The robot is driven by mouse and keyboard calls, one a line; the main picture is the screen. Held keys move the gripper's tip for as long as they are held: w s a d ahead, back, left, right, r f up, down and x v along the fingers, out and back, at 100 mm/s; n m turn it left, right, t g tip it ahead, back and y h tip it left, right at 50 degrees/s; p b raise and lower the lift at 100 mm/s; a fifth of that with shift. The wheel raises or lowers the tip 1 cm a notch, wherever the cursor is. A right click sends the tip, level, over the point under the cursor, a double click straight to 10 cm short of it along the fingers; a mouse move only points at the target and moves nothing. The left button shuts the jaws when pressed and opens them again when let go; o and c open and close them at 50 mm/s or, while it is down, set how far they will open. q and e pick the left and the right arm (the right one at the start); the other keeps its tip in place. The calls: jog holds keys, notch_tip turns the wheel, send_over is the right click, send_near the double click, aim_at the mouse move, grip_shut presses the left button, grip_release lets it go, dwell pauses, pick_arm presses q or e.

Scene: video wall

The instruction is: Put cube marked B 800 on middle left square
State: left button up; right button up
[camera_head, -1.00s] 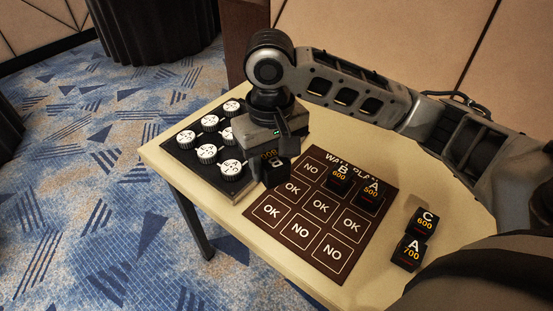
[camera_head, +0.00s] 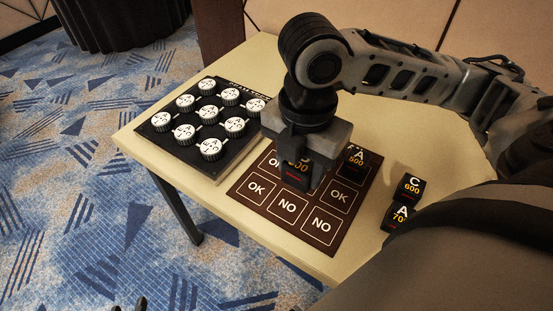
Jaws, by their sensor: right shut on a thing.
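My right gripper (camera_head: 300,168) is shut on a black cube with orange digits (camera_head: 297,181). Its letter and part of its number are hidden by the fingers. The cube is over the middle of the dark brown mat (camera_head: 252,207); whether it touches the mat I cannot tell. The middle left square (camera_head: 272,163) shows only partly, just left of the held cube. My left gripper (camera_head: 130,305) shows only as dark tips at the bottom edge, cut off, away from the table.
Cube A 500 (camera_head: 354,161) sits on the mat's upper right square. Cube B 600 is hidden behind my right gripper. Cubes C 600 (camera_head: 411,187) and A 700 (camera_head: 398,217) stand right of the mat. A black panel with white knobs (camera_head: 165,151) is at left.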

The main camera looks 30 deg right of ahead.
jog(key=w+d+f+b, duration=0.1)
jog(key=w+d+f, duration=0.25)
jog(key=w, duration=0.45)
jog(key=b, duration=0.1)
send_over(276, 165)
jog(key=f, duration=0.5)
jog(key=shift+s+a+f, duration=0.15)
jog(key=shift+s+f, duration=0.15)
jog(key=shift+s, duration=0.05)
jog(key=shift+w+f, duration=0.3)
jog(key=shift+f, duration=0.05)
jog(key=shift+w+f+b, duration=0.1)
jog(key=shift+f+b, duration=0.4)
jog(key=shift+f, duration=1.1)
jog(key=shift+f, duration=0.1)
jog(key=o, duration=1)
notch_tip(276, 165, up, 12)
jog(key=p, duration=0.2)
